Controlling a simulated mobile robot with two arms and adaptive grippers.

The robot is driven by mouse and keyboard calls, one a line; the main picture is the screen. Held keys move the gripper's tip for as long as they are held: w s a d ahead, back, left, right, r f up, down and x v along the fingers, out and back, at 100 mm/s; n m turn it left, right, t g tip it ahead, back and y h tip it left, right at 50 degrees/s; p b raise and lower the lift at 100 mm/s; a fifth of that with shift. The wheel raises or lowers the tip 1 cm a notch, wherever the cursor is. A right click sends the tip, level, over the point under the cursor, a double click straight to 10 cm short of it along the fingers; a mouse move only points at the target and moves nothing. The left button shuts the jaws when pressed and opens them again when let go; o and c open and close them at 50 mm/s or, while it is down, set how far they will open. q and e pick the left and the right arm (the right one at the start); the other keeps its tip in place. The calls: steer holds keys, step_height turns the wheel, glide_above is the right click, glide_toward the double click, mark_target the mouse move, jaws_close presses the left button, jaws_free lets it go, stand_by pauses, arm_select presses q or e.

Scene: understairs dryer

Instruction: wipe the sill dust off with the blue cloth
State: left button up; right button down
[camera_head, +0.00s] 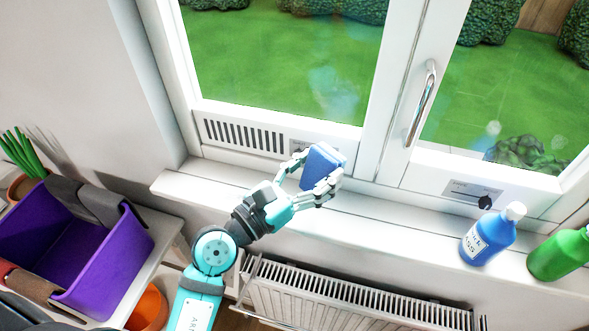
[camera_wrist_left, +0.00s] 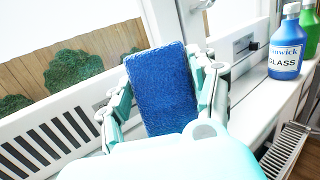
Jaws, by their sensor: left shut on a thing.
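I cannot tell whether the cloth touches the sill. No dust can be made out clearly on the sill; part of it is hidden behind the gripper. My right gripper is not in view.
A blue glass-cleaner bottle (camera_head: 487,236) and a green bottle (camera_head: 560,255) stand on the sill at the right. A radiator (camera_head: 350,300) is below the sill. A purple bin (camera_head: 110,255) stands at the left. The window handle (camera_head: 421,103) sticks out above. The sill left of the gripper is clear.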

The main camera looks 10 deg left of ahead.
arm_select(q)
steer(key=d+m+g, duration=0.1)
steer(key=d+m+g+h, duration=0.1)
steer(key=d+g, duration=0.1)
steer(key=shift+d+r, duration=0.25)
steer(key=shift+r, duration=0.15)
steer(key=d+m+g+y+p, duration=0.2)
steer(key=d+m+g+p, duration=0.15)
steer(key=g, duration=0.45)
steer(key=a+y, duration=0.1)
steer(key=a+g+y, duration=0.1)
steer(key=a+y, duration=0.1)
steer(key=a+f+y+p, duration=0.1)
steer(key=shift+w+a+n, duration=0.1)
steer(key=shift+a+n, duration=0.25)
steer(key=shift+a, duration=0.05)
steer(key=a+r+n+y, duration=0.2)
steer(key=a+y, duration=0.1)
steer(key=a, duration=0.5)
steer(key=shift+g, duration=0.3)
steer(key=x, duration=0.1)
steer(key=b+x, duration=0.1)
steer(key=x, duration=0.1)
steer(key=a+b+x, duration=0.1)
steer(key=x, duration=0.1)
steer(key=shift+s+f, duration=0.25)
